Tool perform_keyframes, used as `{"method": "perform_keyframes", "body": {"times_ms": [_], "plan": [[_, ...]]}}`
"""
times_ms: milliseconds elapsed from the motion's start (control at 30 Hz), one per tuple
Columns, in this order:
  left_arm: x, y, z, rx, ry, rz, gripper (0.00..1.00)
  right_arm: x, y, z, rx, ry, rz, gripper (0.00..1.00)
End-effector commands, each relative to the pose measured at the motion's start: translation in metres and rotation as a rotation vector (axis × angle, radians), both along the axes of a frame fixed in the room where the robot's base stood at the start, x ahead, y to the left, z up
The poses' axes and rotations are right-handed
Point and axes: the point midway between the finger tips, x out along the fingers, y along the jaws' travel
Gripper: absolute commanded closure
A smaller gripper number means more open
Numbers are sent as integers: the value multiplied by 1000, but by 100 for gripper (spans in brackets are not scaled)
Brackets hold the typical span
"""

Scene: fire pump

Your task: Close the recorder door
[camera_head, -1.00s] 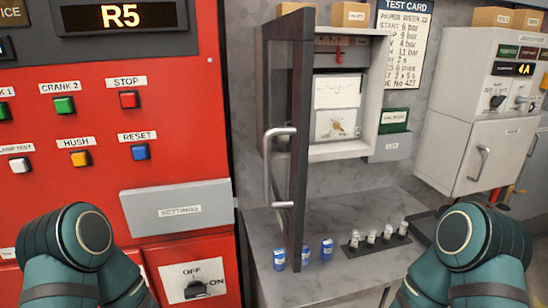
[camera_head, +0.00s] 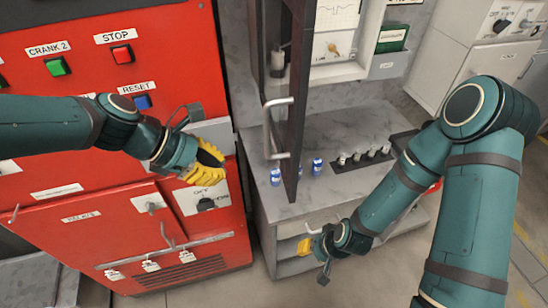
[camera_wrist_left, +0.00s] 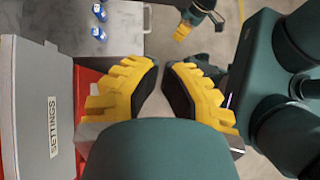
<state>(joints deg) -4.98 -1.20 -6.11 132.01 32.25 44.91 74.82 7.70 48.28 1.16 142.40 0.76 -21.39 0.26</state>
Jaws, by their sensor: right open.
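The recorder door (camera_head: 297,95) is a dark-framed panel with a pale bar handle (camera_head: 270,130). In the head view it stands wide open, jutting out from the pale recorder cabinet (camera_head: 345,72). My left gripper (camera_head: 208,163) has yellow fingers and is left of the door, in front of the red panel, apart from the handle. In the left wrist view its fingertips (camera_wrist_left: 161,68) are close together with a narrow gap and nothing seen between them. My right gripper (camera_head: 306,246) is open, low in front of the counter, below the door, touching nothing visible.
Blue-capped small containers (camera_head: 317,166) stand on the grey counter (camera_head: 340,190) near the door's lower edge. A dark rack of small vials (camera_head: 366,156) is to their right. The grey settings cover (camera_wrist_left: 42,105) is close left of my left gripper. A white cabinet (camera_head: 470,60) stands at right.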

Motion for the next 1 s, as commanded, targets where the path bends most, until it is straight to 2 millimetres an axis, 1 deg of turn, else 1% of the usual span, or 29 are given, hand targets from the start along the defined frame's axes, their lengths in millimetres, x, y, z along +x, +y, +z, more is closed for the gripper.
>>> {"method": "perform_keyframes", "body": {"times_ms": [33, 100, 167, 267, 367, 733, 833, 1000], "plan": [[-2, 0, 13, -20, 10, 14, 100, 0, 0, 4, 0, -1, -1, 61], [-4, -2, 19, -37, 24, 25, 100, 0, 0, 5, 0, -1, -1, 61], [-4, -4, 18, -43, 30, 29, 100, 0, 0, 3, 0, -1, -1, 61], [-3, -11, 9, -43, 33, 26, 100, 0, 0, -1, -1, 0, -1, 61], [-1, -22, -4, -41, 34, 25, 100, 0, 0, -6, -2, 1, -1, 61], [10, -71, -56, -40, 32, 24, 100, -3, 1, -30, -2, 9, 5, 61], [13, -87, -53, -39, 29, 23, 100, -4, 1, -29, -2, 11, 7, 61], [18, -104, -52, -39, 29, 25, 100, -4, 2, -29, -2, 11, 7, 61]]}}
